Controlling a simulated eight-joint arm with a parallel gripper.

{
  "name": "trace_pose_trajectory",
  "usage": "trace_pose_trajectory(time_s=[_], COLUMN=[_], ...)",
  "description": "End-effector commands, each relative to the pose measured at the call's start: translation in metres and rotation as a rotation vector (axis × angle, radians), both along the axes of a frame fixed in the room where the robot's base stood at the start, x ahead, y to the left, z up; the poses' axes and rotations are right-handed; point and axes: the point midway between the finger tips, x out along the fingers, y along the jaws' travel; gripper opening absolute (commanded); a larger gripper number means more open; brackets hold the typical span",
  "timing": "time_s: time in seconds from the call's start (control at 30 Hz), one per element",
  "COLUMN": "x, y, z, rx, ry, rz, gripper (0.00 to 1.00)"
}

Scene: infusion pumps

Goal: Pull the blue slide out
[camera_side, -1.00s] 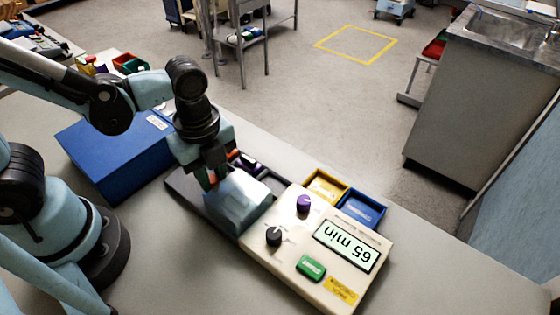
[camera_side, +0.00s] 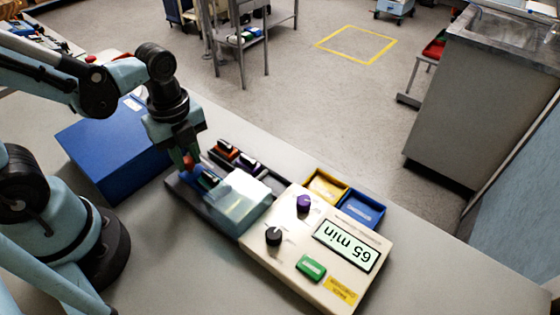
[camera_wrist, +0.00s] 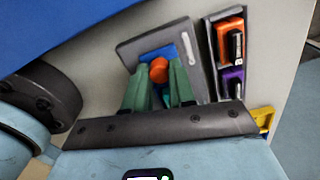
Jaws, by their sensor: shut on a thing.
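The blue slide (camera_side: 206,178) sits in the dark grey tray at the left end of the pump (camera_side: 330,285), beside a clear, pale cover (camera_side: 243,202). My gripper (camera_side: 189,163) is at the slide's left end, shut on its red-orange knob. In the wrist view, the green fingers of my gripper (camera_wrist: 159,85) stand on either side of the round orange knob (camera_wrist: 158,69). Part of the blue slide (camera_wrist: 150,52) shows behind them on a grey plate. The fingers hide the rest of it.
Behind the blue slide are an orange slide (camera_side: 226,148) and a purple slide (camera_side: 248,161). A blue box (camera_side: 105,155) stands close to the left of my gripper. Yellow (camera_side: 325,184) and blue (camera_side: 362,207) trays lie behind the pump. The display reads 65 min.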

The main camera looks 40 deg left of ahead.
Motion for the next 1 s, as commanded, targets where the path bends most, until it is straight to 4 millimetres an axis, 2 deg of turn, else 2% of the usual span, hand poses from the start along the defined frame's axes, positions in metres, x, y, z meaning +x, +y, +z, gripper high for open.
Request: trace_pose_trajectory(time_s=[0.37, 0.4, 0.47, 0.77, 1.0], x=[0.001, 0.001, 0.0, 0.0, 0.0], y=[0.004, 0.003, 0.003, 0.003, 0.003], z=[0.0, 0.0, 0.0, 0.0, 0.014], rx=[0.0, 0.0, 0.0, 0.0, 0.001], ry=[-0.005, -0.005, -0.005, -0.003, -0.002], rz=[-0.001, -0.001, -0.001, -0.001, -0.001], gripper=[0.0, 0.29, 0.36, 0.36, 0.36])
